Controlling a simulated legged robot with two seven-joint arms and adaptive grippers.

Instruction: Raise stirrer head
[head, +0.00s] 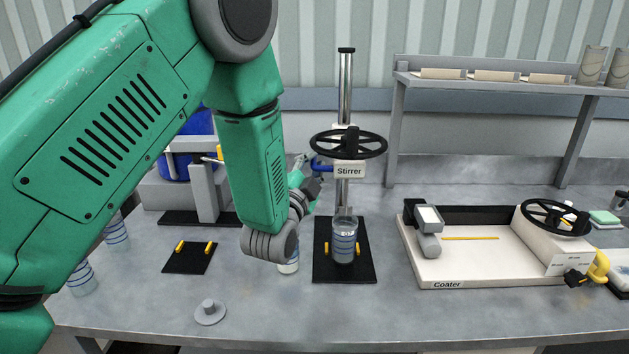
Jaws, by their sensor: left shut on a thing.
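The stirrer stands at the centre of the bench, with its labelled white head (349,171) on an upright steel post (345,85). A black handwheel (348,144) sits at the head. A blue handle (321,165) sticks out from the head's left side. A clear beaker (344,241) with blue markings stands on the black base (344,273), below the head. My left gripper (314,178) is at the blue handle and shut on it; my wrist hides part of the grip. My right gripper is not in view.
The coater (470,267) with its own handwheel (555,217) stands to the right. A black pad (189,258) with yellow pegs and a grey lidded disc (210,313) lie left of the stirrer. A shelf (500,85) is at the back right. The front centre bench is clear.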

